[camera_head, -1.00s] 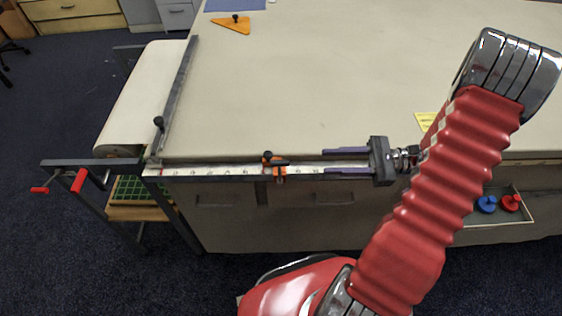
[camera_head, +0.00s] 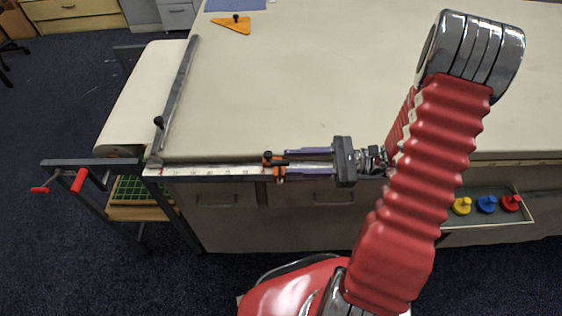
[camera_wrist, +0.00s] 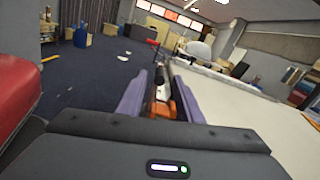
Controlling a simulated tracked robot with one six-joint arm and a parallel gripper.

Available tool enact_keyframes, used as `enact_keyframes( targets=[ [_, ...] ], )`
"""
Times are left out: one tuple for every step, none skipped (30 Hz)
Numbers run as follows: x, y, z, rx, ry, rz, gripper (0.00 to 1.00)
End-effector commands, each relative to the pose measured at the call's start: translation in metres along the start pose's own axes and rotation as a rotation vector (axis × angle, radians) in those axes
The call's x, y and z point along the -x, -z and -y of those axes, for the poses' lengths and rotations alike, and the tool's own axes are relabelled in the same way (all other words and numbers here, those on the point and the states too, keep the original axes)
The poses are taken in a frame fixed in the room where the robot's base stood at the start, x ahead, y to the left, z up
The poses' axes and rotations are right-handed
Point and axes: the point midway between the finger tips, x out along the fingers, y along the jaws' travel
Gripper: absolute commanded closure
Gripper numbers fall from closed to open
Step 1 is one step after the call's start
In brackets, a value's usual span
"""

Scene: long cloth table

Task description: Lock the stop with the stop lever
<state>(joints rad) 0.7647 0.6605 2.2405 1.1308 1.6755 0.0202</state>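The orange stop (camera_head: 268,166) sits on the white ruler rail (camera_head: 215,171) along the table's front edge. It has a black knob on top, and its dark stop lever (camera_head: 280,163) points right. My gripper (camera_head: 287,161) comes from the right along the rail. Its two purple fingers are apart, with the tips right beside the stop and the lever end at the gap between them. In the wrist view my gripper (camera_wrist: 159,78) is open, and the orange stop (camera_wrist: 165,108) shows between the fingers with a black part above it. I cannot tell whether a finger touches the lever.
The cloth table (camera_head: 330,80) is wide and mostly clear. A metal bar (camera_head: 178,90) with a knob lies at its left end. Red crank handles (camera_head: 78,180) stick out at left. An orange triangle (camera_head: 233,24) lies at the back. A tray (camera_head: 470,240) with coloured knobs sits low at right.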

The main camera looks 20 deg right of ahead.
Motion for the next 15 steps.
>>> enact_keyframes(
  targets=[
    [-0.008, 0.0, -0.001, -0.001, -0.003, 0.001, 0.67],
    [-0.012, 0.0, -0.001, -0.002, -0.003, 0.0, 0.67],
    [-0.017, 0.0, -0.001, -0.002, -0.003, 0.0, 0.67],
    [-0.021, 0.0, -0.001, -0.001, -0.002, -0.001, 0.67],
    [-0.024, 0.0, 0.0, -0.001, -0.002, 0.0, 0.67],
    [-0.028, 0.0, 0.0, -0.001, -0.002, 0.0, 0.67],
    [-0.031, 0.0, -0.001, -0.001, -0.002, 0.0, 0.67],
    [-0.033, 0.0, -0.001, -0.001, -0.001, 0.0, 0.67],
    [-0.035, 0.0, 0.0, -0.001, -0.001, 0.0, 0.67],
    [-0.037, 0.0, 0.0, -0.001, 0.0, 0.0, 0.67],
    [-0.038, 0.0, 0.0, -0.001, 0.0, 0.0, 0.67],
    [-0.039, 0.0, 0.0, -0.001, 0.0, 0.0, 0.67],
    [-0.04, 0.0, 0.0, -0.001, 0.0, 0.0, 0.67],
    [-0.04, 0.0, 0.0, -0.001, 0.0, 0.0, 0.67],
    [-0.04, 0.0, 0.0, -0.001, 0.001, -0.001, 0.67]
  ],
)
